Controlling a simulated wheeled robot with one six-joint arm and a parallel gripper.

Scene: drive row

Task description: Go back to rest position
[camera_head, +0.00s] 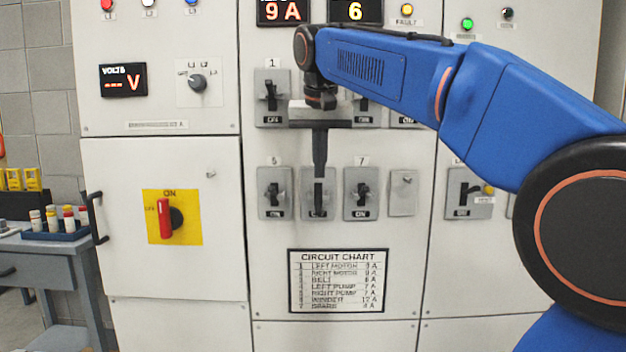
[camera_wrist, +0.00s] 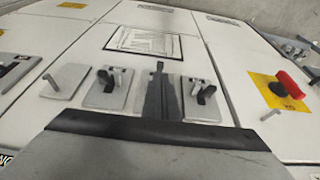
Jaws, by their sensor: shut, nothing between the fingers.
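My blue arm reaches in from the right in the head view. My gripper (camera_head: 319,175) points down in front of the cabinet's middle panel, its fingers together and empty. Its tip overlaps the breaker switch (camera_head: 317,206) in the lower row, between the switch under 5 and the switch under 7; whether it touches cannot be told. In the wrist view my gripper (camera_wrist: 158,68) also appears closed, with a lower-row switch (camera_wrist: 110,85) to its left and another (camera_wrist: 203,95) to its right. The arm and gripper hide parts of the upper row.
A switch (camera_head: 271,97) labelled 1 is at upper left. A red rotary handle (camera_head: 166,219) on a yellow plate is on the left door, which has a black pull handle (camera_head: 96,218). A circuit chart (camera_head: 338,281) hangs below. A grey bench (camera_head: 50,265) with fuses stands far left.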

